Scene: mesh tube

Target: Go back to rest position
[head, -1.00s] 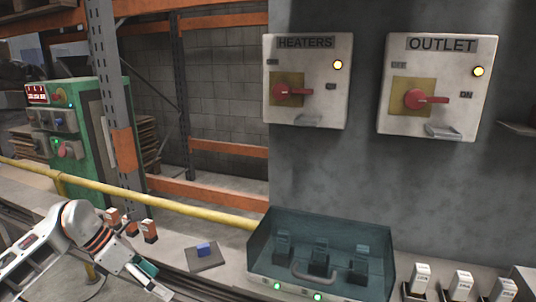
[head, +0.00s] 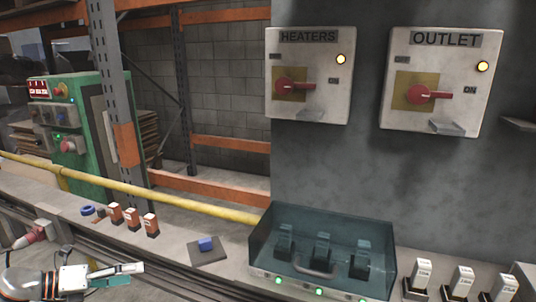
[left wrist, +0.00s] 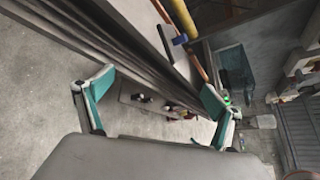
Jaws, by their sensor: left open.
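My left gripper (head: 125,275) is at the lower left of the head view, below the front edge of the counter. It points right and holds nothing. In the left wrist view its two teal-padded fingers (left wrist: 160,105) stand wide apart with nothing between them. My right gripper is not clearly visible in either view.
A counter carries several orange-and-white blocks (head: 132,219), a blue ring (head: 87,210), a blue block on a dark plate (head: 205,244) and a teal transparent cover (head: 318,250). HEATERS (head: 309,75) and OUTLET (head: 437,80) switch boxes hang behind. A yellow rail (head: 150,195) runs along the counter.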

